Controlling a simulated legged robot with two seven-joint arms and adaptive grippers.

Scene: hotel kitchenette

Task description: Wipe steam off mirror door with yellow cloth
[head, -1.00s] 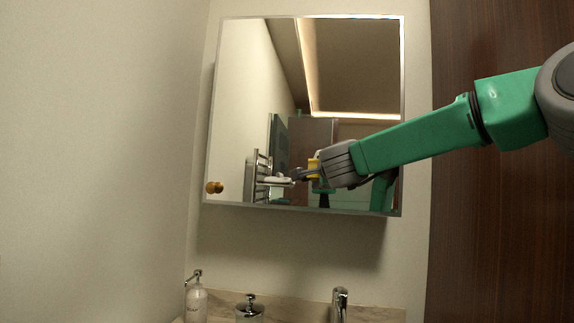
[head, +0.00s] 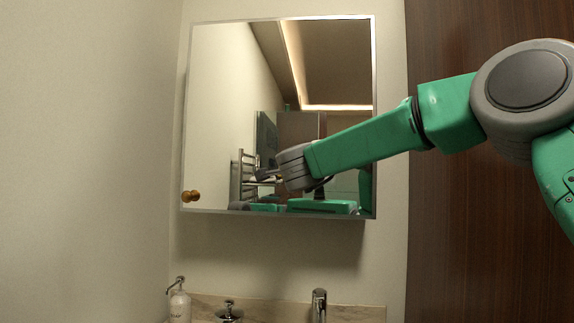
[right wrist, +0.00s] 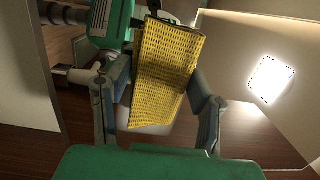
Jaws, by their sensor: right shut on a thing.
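The mirror door (head: 225,90) of a wall cabinet fills the middle of the head view. Its glass gives clear reflections and I make out no steam. A round brass knob (head: 190,196) is at its lower left. My right gripper (head: 268,176) is in front of the lower middle of the mirror; I cannot tell whether it touches. In the right wrist view, my right gripper (right wrist: 160,105) is shut on the yellow cloth (right wrist: 165,75), a textured sheet between its fingers. The cloth is hidden in the head view. My left gripper is not in view.
Below the cabinet, a soap bottle (head: 179,305), a lidded metal container (head: 229,313) and a chrome tap (head: 319,304) stand along the counter. A plain wall (head: 80,150) is at left, and a dark wood panel (head: 450,240) is at right.

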